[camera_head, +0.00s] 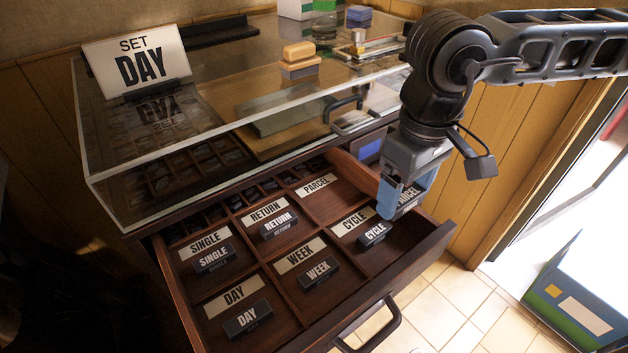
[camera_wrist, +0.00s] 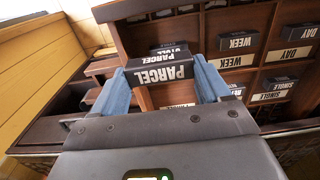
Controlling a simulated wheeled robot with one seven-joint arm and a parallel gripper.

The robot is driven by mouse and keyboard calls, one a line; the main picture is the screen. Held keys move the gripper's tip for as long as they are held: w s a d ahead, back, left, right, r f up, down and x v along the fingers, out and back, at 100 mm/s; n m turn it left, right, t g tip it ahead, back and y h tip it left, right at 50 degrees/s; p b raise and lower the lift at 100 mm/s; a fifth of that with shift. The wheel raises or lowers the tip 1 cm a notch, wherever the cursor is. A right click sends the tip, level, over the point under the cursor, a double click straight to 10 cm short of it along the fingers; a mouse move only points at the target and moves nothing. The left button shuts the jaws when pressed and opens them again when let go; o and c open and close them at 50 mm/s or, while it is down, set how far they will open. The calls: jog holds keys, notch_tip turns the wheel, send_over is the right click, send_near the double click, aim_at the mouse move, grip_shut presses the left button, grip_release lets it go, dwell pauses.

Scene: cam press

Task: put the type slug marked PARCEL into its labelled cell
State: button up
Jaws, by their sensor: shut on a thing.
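The dark type slug marked PARCEL (camera_wrist: 162,73) is held between the blue fingers of my gripper (camera_wrist: 165,84) in the wrist view. In the head view the slug (camera_head: 408,198) shows partly behind the fingers of my gripper (camera_head: 397,203), above the right side of the open drawer. The cell labelled PARCEL (camera_head: 331,207) is at the drawer's back right and holds no slug. Its white label (camera_head: 317,184) lies at the back of that cell. The gripper is to the right of this cell, nearer the CYCLE cell.
Slugs CYCLE (camera_head: 373,234), RETURN (camera_head: 280,225), SINGLE (camera_head: 214,259), WEEK (camera_head: 318,273) and DAY (camera_head: 248,319) stand in their labelled cells. Wooden dividers separate the cells. A glass-topped case (camera_head: 210,97) overhangs the drawer's back. The drawer front (camera_head: 412,262) has a dark handle (camera_head: 378,328).

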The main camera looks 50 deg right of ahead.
jog(key=p, duration=0.1)
send_over(340, 207)
notch_tip(340, 207, down, 7)
jog(key=shift+r, duration=0.1)
jog(key=shift+f, duration=2.1)
jog(key=shift+f, duration=0.15)
jog(key=o, duration=1.5)
jog(key=shift+c, duration=0.2)
notch_tip(340, 207, up, 12)
